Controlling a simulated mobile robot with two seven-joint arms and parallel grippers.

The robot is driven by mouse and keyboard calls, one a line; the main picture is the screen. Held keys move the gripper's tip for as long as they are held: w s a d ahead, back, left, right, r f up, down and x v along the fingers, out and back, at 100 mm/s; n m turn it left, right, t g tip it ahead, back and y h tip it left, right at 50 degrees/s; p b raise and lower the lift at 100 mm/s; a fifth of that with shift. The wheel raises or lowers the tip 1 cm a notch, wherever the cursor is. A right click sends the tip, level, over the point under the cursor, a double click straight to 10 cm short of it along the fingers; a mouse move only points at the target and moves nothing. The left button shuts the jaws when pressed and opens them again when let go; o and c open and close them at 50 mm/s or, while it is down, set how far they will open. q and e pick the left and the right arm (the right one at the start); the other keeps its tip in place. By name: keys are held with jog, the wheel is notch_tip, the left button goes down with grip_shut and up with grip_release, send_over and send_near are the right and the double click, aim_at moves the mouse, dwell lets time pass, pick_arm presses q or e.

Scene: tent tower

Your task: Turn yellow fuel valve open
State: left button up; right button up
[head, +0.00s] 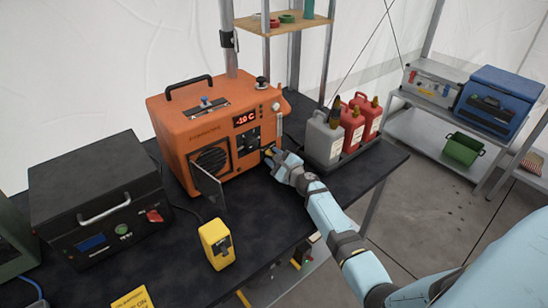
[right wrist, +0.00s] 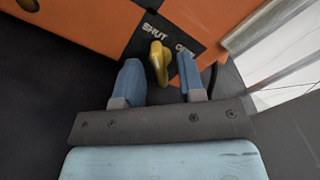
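The orange heater unit (head: 215,130) stands on the dark table, its display reading -10 C. Its yellow fuel valve (right wrist: 158,62) shows in the right wrist view on a dark plate marked SHUT and OPEN (right wrist: 186,48). The handle lies below the SHUT word, to the left of OPEN. My right gripper (head: 272,158) is at the lower right of the heater's front. In the right wrist view its two blue fingers (right wrist: 160,80) are apart, with the valve handle between them, closer to the right finger. Contact cannot be told. My left gripper is not in view.
An open flap (head: 206,184) sticks out from the heater's front. A tray of grey and red fuel cans (head: 322,137) stands right of my gripper. A black box (head: 100,200) and a yellow device (head: 217,243) are to the left.

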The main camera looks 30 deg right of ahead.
jog(key=shift+w, duration=0.1)
grip_shut()
